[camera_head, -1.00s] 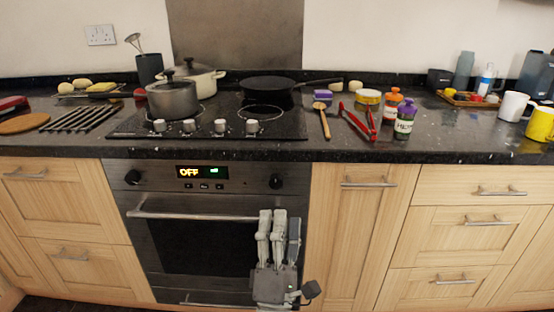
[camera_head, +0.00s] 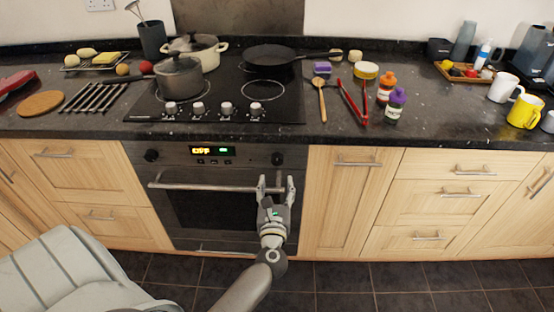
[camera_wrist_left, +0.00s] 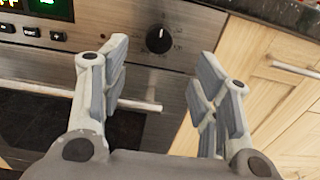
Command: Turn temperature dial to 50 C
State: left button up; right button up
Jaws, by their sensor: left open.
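The oven (camera_head: 222,215) has a control panel with a black dial at its right end (camera_head: 277,158) and another black dial at its left end (camera_head: 151,155). The display (camera_head: 212,151) between them reads OFF. In the left wrist view the right dial (camera_wrist_left: 159,40) shows beyond my fingers, its white pointer mark turned up. My left gripper (camera_head: 276,186) is open and empty, in front of the oven's right side, just below the right dial and apart from it. It also shows in the left wrist view (camera_wrist_left: 160,75). My right gripper is not in view.
The oven door handle (camera_head: 215,187) runs across below the panel, close to my left gripper. Hob knobs (camera_head: 198,109) line the counter's front above. A pot (camera_head: 178,78) and a frying pan (camera_head: 268,55) stand on the hob. Wooden drawers (camera_head: 455,192) flank the right.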

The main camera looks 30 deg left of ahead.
aim_at(278, 162)
pick_arm(q)
jog(key=x, duration=0.9)
jog(key=shift+w+a+p, duration=0.2)
jog(key=shift+a+p, duration=0.05)
jog(key=shift+p, duration=0.1)
jog(key=c, duration=1)
jog(key=shift+m, duration=0.4)
jog(key=m+p, duration=0.1)
jog(key=m, duration=0.4)
jog(key=shift+d+m+p, duration=0.15)
jog(key=shift+m+p, duration=0.15)
jog(key=shift+p, duration=0.1)
jog(key=m+p, duration=0.1)
jog(key=m, duration=0.4)
jog(key=shift+w+f, duration=0.1)
jog(key=shift+m, duration=0.4)
